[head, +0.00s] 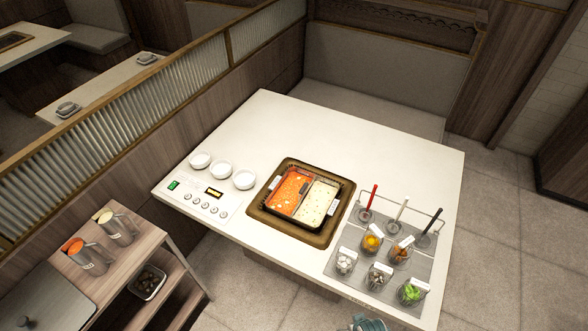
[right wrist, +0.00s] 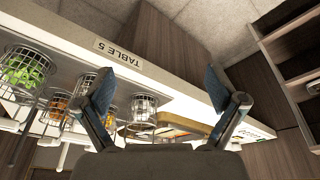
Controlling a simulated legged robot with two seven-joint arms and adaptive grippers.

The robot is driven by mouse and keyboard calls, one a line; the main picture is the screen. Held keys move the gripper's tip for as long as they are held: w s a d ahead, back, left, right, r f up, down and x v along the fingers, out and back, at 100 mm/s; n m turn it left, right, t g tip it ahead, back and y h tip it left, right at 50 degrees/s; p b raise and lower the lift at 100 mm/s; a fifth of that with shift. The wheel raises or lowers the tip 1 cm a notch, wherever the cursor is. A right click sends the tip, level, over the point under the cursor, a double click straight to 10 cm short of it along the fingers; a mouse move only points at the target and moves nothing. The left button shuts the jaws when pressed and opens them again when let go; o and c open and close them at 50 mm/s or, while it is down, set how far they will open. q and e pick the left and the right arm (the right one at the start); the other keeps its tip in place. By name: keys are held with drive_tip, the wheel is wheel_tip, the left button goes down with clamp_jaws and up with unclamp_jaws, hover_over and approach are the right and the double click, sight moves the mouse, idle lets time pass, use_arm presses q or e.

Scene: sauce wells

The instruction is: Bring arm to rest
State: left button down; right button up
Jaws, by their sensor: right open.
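My right gripper (right wrist: 160,92) is open in the right wrist view, with its two blue-tipped fingers wide apart and nothing between them. A bluish part of it also shows at the bottom edge of the head view (head: 369,324), in front of the table's near edge. Past the fingers in the right wrist view is the table's side with a "TABLE 5" label (right wrist: 118,53). My left gripper is not in view.
The white table (head: 350,130) holds a split pot (head: 333,214) of red and pale broth, three white bowls (head: 221,167) and a grey mat (head: 343,270) with ladles and several wire baskets of food. A wooden cart (head: 128,255) with two jugs stands at left. Floor at right is clear.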

drive_tip(key=s+f+g+b, duration=0.1)
drive_tip(key=s+f+b, duration=0.15)
drive_tip(key=f, duration=0.95)
drive_tip(key=s+f+b, duration=0.1)
drive_tip(key=s+f, duration=0.2)
drive_tip(key=f, duration=1)
drive_tip(key=s+d+f+g+b, duration=0.1)
drive_tip(key=s+d+f+b, duration=0.2)
drive_tip(key=s+f, duration=1.2)
drive_tip(key=shift+s+d+f+b, duration=0.15)
drive_tip(key=shift+s+f+b, duration=0.15)
drive_tip(key=shift+f+b, duration=0.25)
